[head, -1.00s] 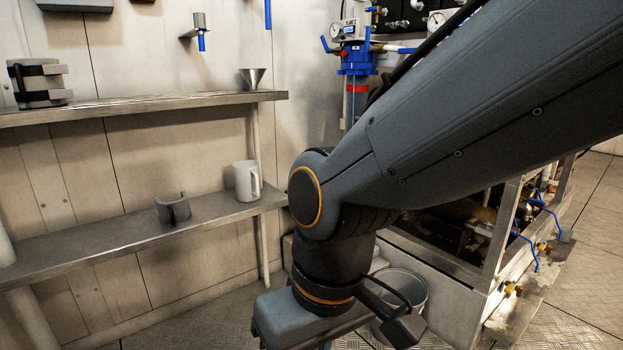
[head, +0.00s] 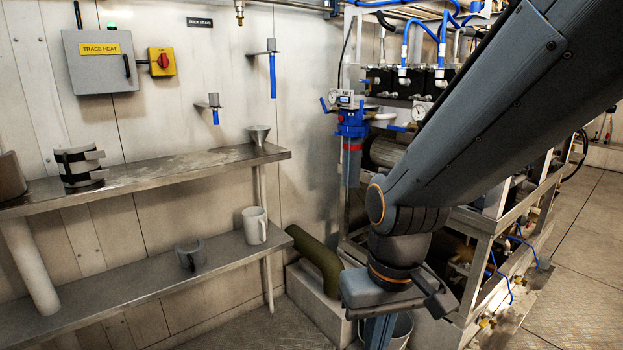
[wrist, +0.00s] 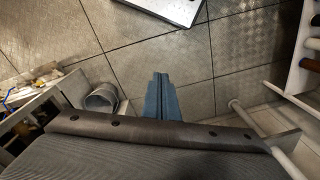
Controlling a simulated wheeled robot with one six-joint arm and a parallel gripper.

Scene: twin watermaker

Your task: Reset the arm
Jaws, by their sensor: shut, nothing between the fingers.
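My gripper (wrist: 161,78) points down in the wrist view with its two blue-grey fingers together and nothing between them. It hangs over the metal floor. In the head view my gripper (head: 378,334) shows at the bottom, partly cut off by the frame edge. My arm comes in from the upper right and bends down at the elbow.
Left are two shelves: the upper shelf (head: 150,170) holds a funnel (head: 259,134) and a strapped clamp (head: 80,167); the lower shelf (head: 110,281) holds a white mug (head: 254,225) and a grey cup-like holder (head: 191,256). A bucket (wrist: 101,98) stands near. Machinery frame (head: 478,255) is right.

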